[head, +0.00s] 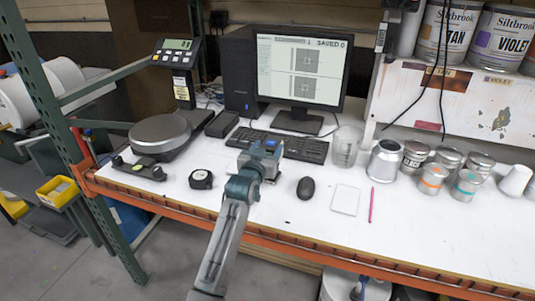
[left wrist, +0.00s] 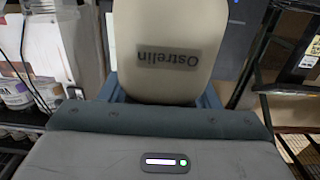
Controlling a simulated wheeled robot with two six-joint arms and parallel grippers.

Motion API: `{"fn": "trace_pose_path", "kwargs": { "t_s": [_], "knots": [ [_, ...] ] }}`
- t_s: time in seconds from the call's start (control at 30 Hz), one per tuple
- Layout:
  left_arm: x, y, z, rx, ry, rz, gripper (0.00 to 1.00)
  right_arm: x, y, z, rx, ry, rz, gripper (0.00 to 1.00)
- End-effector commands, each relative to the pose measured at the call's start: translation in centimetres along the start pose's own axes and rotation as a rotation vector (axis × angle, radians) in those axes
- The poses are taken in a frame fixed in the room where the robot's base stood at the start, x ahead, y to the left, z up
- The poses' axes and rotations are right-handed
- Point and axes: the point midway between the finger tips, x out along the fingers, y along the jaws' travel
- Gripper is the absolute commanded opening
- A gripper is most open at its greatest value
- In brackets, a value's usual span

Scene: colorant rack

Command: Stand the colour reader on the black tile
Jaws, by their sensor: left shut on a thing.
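My left gripper (head: 264,152) reaches over the bench in front of the keyboard. It is shut on a pale beige, rounded body marked "Ostrelin" (left wrist: 172,30), which I take to be the colour reader. In the left wrist view the lettering is upside down and the body sits between the blue-grey fingers. Its lower end is hidden, so I cannot tell whether it touches anything. I cannot make out a black tile for certain; the gripper hides part of the bench. My right gripper is not in view.
A keyboard (head: 290,147) and monitor (head: 301,67) stand behind. A scale (head: 160,135) and tape measure (head: 201,179) are left. A mouse (head: 306,188), white pad (head: 346,199), pink pen (head: 371,205), clear beaker (head: 345,147) and several cans are right. The front bench is mostly clear.

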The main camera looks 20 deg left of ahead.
Motion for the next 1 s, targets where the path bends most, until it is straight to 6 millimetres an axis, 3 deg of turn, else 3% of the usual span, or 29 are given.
{"fn": "trace_pose_path", "kwargs": {
  "t_s": [0.17,0.47,0.8,0.83,0.93,1.0],
  "knots": [
    [0.9,-0.2,0.1,0.0,0.003,0.0,0.06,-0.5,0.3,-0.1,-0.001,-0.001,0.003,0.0],
    [0.8,-0.2,3.3,0.0,0.003,-0.001,0.06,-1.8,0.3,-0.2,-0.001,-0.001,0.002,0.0],
    [0.8,-0.2,3.7,0.0,0.005,-0.001,0.06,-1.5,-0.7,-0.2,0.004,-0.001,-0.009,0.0],
    [0.8,-0.2,4.0,0.0,0.0,0.0,0.58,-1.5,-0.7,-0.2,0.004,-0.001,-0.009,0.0],
    [0.8,-0.2,3.9,0.0,0.0,0.0,0.78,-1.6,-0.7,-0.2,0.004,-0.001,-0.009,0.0],
    [0.8,-0.2,3.9,0.0,0.0,0.0,0.78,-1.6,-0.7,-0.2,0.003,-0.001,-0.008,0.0]
  ]
}}
